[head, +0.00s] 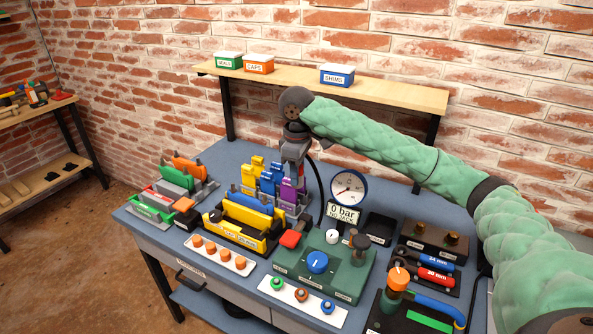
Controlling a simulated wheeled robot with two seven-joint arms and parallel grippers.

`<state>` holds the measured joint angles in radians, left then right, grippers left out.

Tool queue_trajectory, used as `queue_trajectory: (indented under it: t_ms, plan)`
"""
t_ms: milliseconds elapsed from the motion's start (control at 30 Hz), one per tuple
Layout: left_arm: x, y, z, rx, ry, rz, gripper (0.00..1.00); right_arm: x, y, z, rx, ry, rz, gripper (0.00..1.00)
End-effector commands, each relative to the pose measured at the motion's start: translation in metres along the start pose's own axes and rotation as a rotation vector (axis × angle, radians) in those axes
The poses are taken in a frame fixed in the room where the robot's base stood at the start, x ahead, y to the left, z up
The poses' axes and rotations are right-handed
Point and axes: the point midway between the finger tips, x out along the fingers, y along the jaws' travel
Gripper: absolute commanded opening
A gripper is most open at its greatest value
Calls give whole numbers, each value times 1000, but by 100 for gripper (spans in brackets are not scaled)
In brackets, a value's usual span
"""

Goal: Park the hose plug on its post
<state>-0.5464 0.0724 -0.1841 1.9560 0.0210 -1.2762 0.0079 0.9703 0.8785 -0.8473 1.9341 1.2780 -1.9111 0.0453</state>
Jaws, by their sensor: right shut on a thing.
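My right gripper (292,165) hangs from my green-sleeved arm above the back middle of the bench, by the blue and purple pieces. It is shut, and a black hose (318,184) runs from beside it down to the green control box (290,258). The hose plug is hidden or too small to make out at the jaws. I cannot tell which part is the plug's post. My left gripper is not in view.
Colored pieces stand in a yellow-black holder (236,236) and racks to the left. Red and blue tools (430,270) lie right. A wooden shelf (390,92) with labelled boxes spans the brick wall.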

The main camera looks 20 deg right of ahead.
Motion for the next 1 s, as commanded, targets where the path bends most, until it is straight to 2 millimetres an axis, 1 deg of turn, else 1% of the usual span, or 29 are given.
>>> queue_trajectory:
  t_ms: [167, 767, 833, 1000]
  plan:
    - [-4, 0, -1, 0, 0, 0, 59, 24, 17, 1, 3, -2, -3, 5]
    - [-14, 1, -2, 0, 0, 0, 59, 124, 84, 2, 1, -3, -8, 5]
    - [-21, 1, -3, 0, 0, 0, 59, 134, 82, 2, 0, -3, -10, 5]
    - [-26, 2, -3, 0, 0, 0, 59, 158, 82, 2, 0, -2, -8, 5]
